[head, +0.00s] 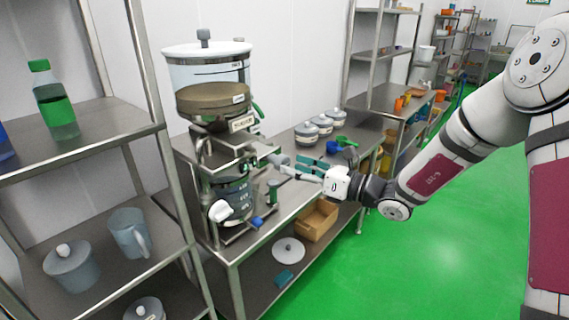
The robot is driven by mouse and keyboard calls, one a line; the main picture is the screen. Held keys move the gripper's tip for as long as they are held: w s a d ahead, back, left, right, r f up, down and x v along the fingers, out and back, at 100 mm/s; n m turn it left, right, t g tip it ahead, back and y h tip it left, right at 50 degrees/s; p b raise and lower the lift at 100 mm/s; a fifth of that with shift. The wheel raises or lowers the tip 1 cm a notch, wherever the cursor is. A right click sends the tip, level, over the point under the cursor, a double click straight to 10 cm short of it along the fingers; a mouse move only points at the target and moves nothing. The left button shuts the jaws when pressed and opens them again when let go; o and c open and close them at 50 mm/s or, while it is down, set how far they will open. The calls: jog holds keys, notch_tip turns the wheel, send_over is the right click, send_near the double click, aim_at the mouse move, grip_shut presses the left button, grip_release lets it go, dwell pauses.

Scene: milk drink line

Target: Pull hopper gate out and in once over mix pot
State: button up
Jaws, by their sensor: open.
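The hopper (208,80) is a clear cylinder with a white lid and brown powder inside, on a metal stand on the steel counter. Below its outlet is a small steel shelf, and a grey handle, seemingly the hopper gate's (277,159), sticks out to the right. The mix pot (232,196) is dark with pale markings and stands under the hopper. My gripper (292,167) reaches in from the right at the handle's height. Its fingers are open, with the tips close to the handle; I cannot tell whether they touch it.
Several grey lidded pots (306,133) and a green scoop (346,141) stand farther back on the counter. A cardboard box (317,219) and a white lid (288,251) lie on the lower shelf. A left rack holds a green bottle (54,101) and a jug (129,234). Green floor is clear.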

aim_at(287, 165)
jog(key=shift+x, duration=2)
jog(key=shift+c, duration=0.2)
